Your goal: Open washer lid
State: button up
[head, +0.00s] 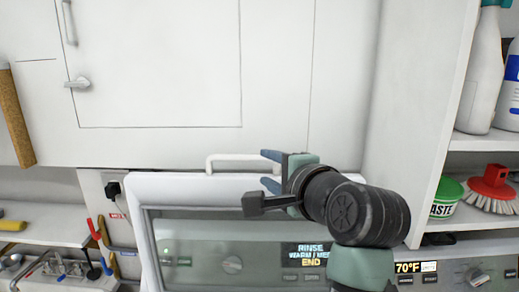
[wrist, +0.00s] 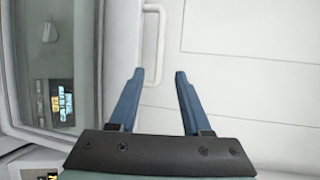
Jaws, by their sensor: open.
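The washer lid (head: 168,183) is a white frame around a clear window, in the lower middle of the head view. It stands raised, with the washer's control panel (head: 232,264) showing through its window. A white bar handle (head: 232,157) is on its top edge. In the wrist view the lid's frame (wrist: 112,62) is at left and the handle (wrist: 161,30) at top centre. My gripper (head: 264,170) is open and empty at the right end of the handle.
A white cabinet (head: 165,60) is behind the lid. At right, shelves (head: 425,100) hold a spray bottle (head: 484,75), a green-lidded tub (head: 446,196) and a red brush (head: 491,185). At lower left is a sink (head: 50,272) with tools near it.

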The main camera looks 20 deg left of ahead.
aim_at(246, 159)
jog(key=p+x, duration=0.4)
jog(key=x, duration=0.7)
jog(key=shift+a, duration=0.3)
jog(key=shift+p+x, duration=0.3)
jog(key=shift+x, duration=0.55)
jog(key=shift+d+f, duration=0.15)
jog(key=shift+c, duration=0.2)
grip_shut()
